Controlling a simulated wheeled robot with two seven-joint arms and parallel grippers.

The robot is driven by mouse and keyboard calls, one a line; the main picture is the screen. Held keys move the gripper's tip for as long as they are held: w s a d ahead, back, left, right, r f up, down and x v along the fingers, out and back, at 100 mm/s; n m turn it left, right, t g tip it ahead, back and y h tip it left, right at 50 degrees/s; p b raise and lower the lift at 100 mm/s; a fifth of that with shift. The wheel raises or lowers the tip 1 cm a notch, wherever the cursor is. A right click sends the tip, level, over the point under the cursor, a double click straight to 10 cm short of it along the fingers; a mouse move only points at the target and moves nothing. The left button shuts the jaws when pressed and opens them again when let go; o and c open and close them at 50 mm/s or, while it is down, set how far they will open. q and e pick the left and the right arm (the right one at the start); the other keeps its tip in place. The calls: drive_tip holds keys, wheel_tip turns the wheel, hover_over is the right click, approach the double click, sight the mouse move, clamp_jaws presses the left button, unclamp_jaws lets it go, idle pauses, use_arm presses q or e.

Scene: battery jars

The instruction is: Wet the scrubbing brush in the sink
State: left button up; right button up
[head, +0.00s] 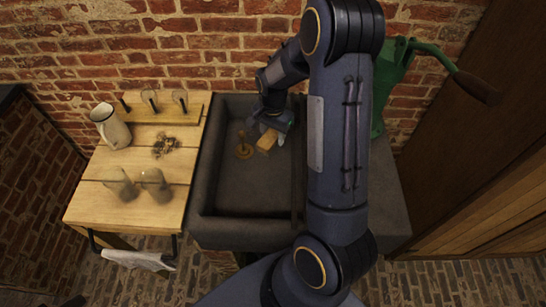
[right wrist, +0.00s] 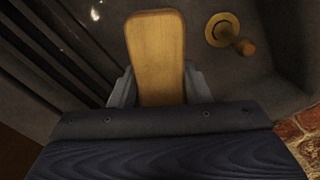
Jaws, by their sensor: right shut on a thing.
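The scrubbing brush (head: 267,140) has a pale wooden back. My right gripper (head: 274,122) is shut on it over the dark stone sink (head: 245,190). In the right wrist view the brush (right wrist: 157,45) sits between the two fingers, its wooden back facing the camera. Its bristles are hidden, and I cannot tell if it touches the sink floor. A brass drain fitting with an upright stem (head: 243,150) stands left of the brush; it also shows in the right wrist view (right wrist: 222,30). I see no clear standing water. My left gripper is not in view.
A green hand pump (head: 395,85) with a wooden handle stands right of the sink, partly behind my right arm. The wooden table (head: 90,205) at left holds an enamel jug (head: 110,125), cloudy jars (head: 155,185) and a rack (head: 160,113). A cloth (head: 138,259) hangs in front.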

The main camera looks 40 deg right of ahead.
sight(273, 134)
drive_tip(key=shift+r+p, duration=1.5)
drive_tip(key=shift+r, duration=0.6)
drive_tip(key=shift+f, duration=0.1)
